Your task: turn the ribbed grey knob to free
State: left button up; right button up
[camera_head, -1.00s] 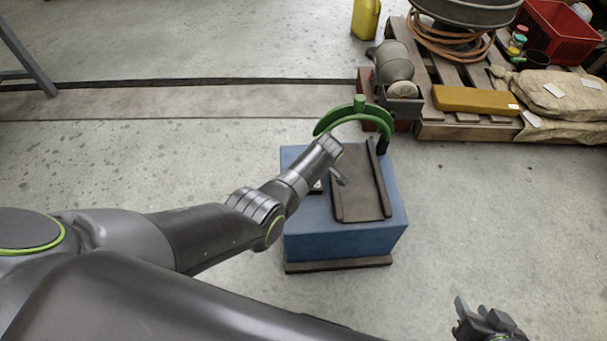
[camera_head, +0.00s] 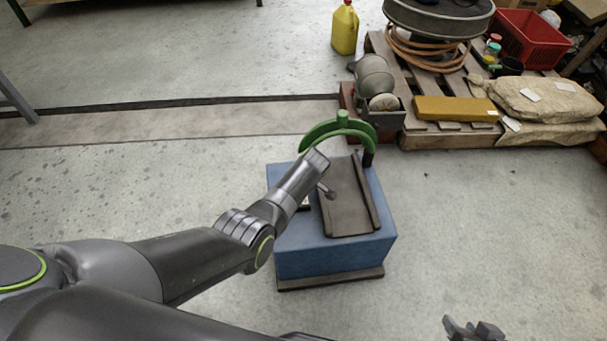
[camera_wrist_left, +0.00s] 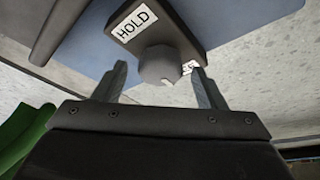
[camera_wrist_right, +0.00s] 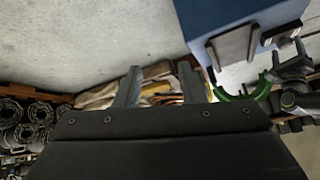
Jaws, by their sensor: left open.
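The grey knob (camera_wrist_left: 160,66) sits on a dark plate (camera_wrist_left: 183,40) with a white HOLD label (camera_wrist_left: 134,22); a second label is mostly hidden behind the knob. In the left wrist view my left gripper (camera_wrist_left: 158,72) is open, its fingers apart on either side of the knob; I cannot tell whether they touch it. In the head view my left arm reaches over the blue block (camera_head: 330,258) and hides the knob. My right gripper (camera_head: 472,329) is open and empty, low at the right of the head view and away from the block.
The block carries a dark channel (camera_head: 347,205) and a green arch (camera_head: 325,130). Behind it are a grey motor-like machine (camera_head: 373,75), a yellow jug (camera_head: 345,28) and a pallet with a yellow bar (camera_head: 455,108), sacks (camera_head: 545,98) and a red crate (camera_head: 530,38). The floor around is clear.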

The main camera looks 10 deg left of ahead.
pick_arm(q)
jog(key=shift+p+v, duration=0.6)
jog(key=shift+v, duration=0.55)
jog(key=p+v, duration=0.5)
jog(key=v, duration=0.9)
pick_arm(e)
jog(key=s+d+f+g, duration=0.1)
jog(key=s+f+g, duration=0.5)
jog(key=s+f, duration=0.1)
jog(key=shift+s+f, duration=0.25)
jog(key=shift+f, duration=0.45)
pick_arm(q)
jog(key=shift+r, duration=0.15)
